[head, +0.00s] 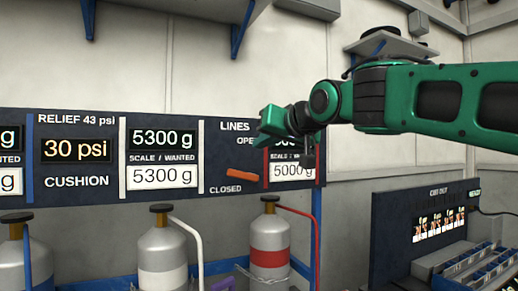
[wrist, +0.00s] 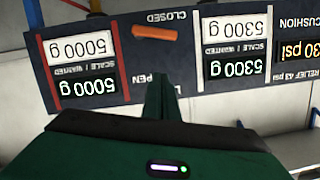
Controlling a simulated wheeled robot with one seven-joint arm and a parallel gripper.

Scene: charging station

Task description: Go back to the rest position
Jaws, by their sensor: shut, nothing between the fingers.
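My gripper (wrist: 161,82) shows in the wrist view as a dark green hand with its fingers together, and nothing is held. In the head view my green arm reaches in from the right, and the green hand (head: 274,121) is in front of the dark panel (head: 88,190), covering part of the LINES and OPEN lettering and the top of the right readout. An orange lever (head: 242,174) on the panel lies nearly level, just above the word CLOSED. The lever also shows upside down in the wrist view (wrist: 155,33), apart from the fingers.
Below the panel stand several grey cylinders, one with a white band (head: 162,258) and one with a red band (head: 269,236). A dark station (head: 398,232) with a grey tray (head: 424,264) stands at the lower right. A shelf (head: 392,45) hangs behind my arm.

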